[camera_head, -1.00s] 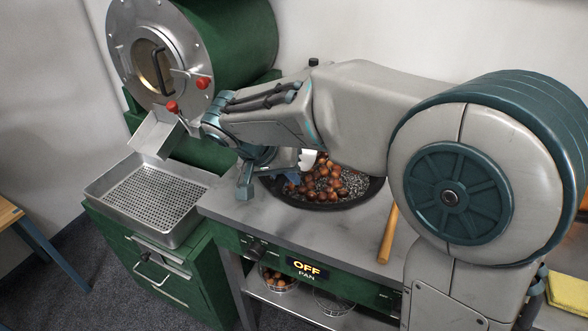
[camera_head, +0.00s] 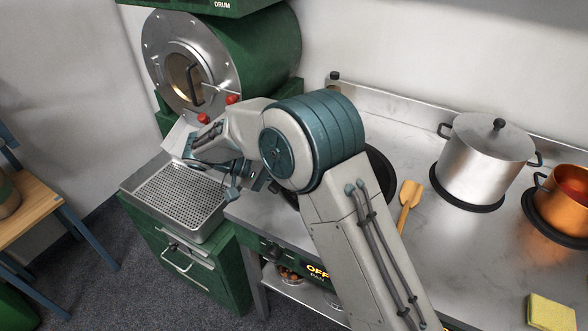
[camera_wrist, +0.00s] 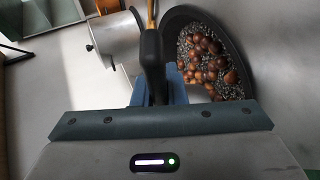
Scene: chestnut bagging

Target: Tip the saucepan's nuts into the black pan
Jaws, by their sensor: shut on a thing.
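The black pan (camera_wrist: 245,72) lies at the right in the wrist view, with brown nuts (camera_wrist: 205,62) among dark grains in it. In the head view my arm covers most of it and only its dark right rim (camera_head: 381,172) shows. My gripper (camera_wrist: 155,92) is shut on a black handle (camera_wrist: 152,58) beside the pan's rim. In the head view my gripper (camera_head: 229,186) is near the counter's left end.
A perforated steel tray (camera_head: 180,198) sits left, under the drum roaster (camera_head: 235,65). A wooden spatula (camera_head: 408,202), lidded steel pot (camera_head: 484,160), copper pot (camera_head: 560,203) and yellow sponge (camera_head: 551,313) occupy the right counter. Bare counter (camera_head: 455,250) shows in front of the steel pot.

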